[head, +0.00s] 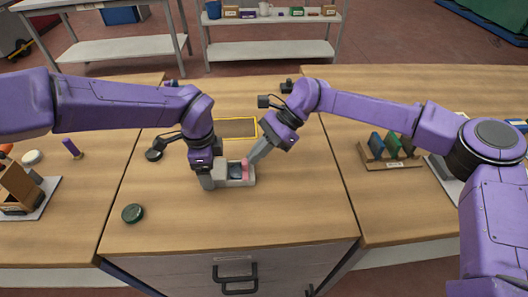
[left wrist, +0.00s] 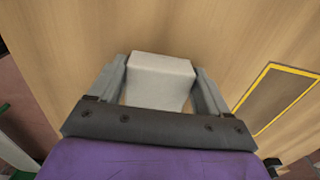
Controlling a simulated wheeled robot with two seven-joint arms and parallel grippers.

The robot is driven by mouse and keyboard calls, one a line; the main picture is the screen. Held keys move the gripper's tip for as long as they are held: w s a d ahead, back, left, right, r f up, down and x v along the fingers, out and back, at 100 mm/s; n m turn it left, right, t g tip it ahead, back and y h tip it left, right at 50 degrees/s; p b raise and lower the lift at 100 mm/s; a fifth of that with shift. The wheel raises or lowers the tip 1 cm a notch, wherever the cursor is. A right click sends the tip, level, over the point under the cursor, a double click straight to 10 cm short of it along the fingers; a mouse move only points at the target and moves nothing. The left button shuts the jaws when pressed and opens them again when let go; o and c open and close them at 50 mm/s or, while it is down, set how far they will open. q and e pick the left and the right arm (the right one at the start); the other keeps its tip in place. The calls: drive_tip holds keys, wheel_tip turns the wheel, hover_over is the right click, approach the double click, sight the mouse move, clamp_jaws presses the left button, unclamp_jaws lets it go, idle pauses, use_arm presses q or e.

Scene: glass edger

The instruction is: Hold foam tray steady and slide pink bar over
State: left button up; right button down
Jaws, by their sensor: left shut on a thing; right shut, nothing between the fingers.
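The grey foam tray (head: 238,183) lies on the middle worktop, with a dark recess in it. The pink bar (head: 245,169) stands at the tray's right part. My left gripper (head: 208,178) is shut on the tray's left end. In the left wrist view, the fingers of the left gripper (left wrist: 161,92) flank a pale grey block (left wrist: 160,66), which appears to be the tray's end. My right gripper (head: 251,160) is shut and empty, its tips down close beside the pink bar. I cannot tell whether they touch it. The arms hide part of the tray's far side.
A yellow-framed panel (head: 238,128) lies behind the tray and also shows in the left wrist view (left wrist: 288,98). A green round lid (head: 132,213) lies front left. A rack with coloured plates (head: 390,148) stands at right. The worktop in front of the tray is clear.

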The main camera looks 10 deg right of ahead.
drive_tip(key=a, duration=0.2)
drive_tip(key=shift+a, duration=0.3)
drive_tip(key=shift+d, duration=0.1)
drive_tip(key=shift+w+d, duration=0.15)
drive_tip(key=shift+d, duration=0.2)
drive_tip(key=d, duration=0.1)
drive_tip(key=w+d, duration=0.1)
drive_tip(key=d, duration=0.1)
drive_tip(key=shift+w+d, duration=0.15)
drive_tip(key=shift+d, duration=0.05)
drive_tip(key=v, duration=0.9)
drive_tip(key=shift+d+r, duration=0.15)
drive_tip(key=shift+r, duration=0.2)
use_arm(q)
drive_tip(key=o, duration=1)
